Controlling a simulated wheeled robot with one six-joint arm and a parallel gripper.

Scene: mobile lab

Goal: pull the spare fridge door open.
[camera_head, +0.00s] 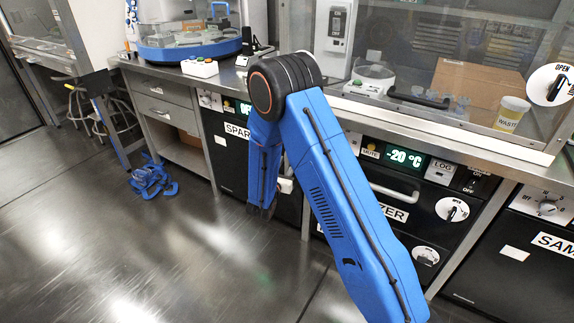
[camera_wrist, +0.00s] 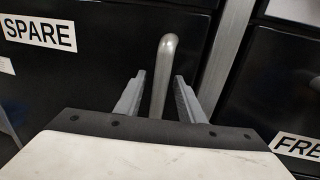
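The spare fridge door (camera_head: 228,165) is black with a SPARE label and looks shut under the counter in the head view. My blue arm covers its right part. In the wrist view the door (camera_wrist: 70,85) fills the left and middle, with its upright metal bar handle (camera_wrist: 164,70) near its right edge. My gripper (camera_wrist: 160,95) is open, with one grey finger on each side of the handle. Gaps show between the fingers and the bar. In the head view my gripper is mostly hidden behind the arm.
The freezer (camera_head: 433,215) with a -20 °C display stands to the right, past a grey post (camera_wrist: 228,45). A drawer unit (camera_head: 165,115) stands to the left. A blue object (camera_head: 152,180) lies on the floor. The floor in front at left is clear.

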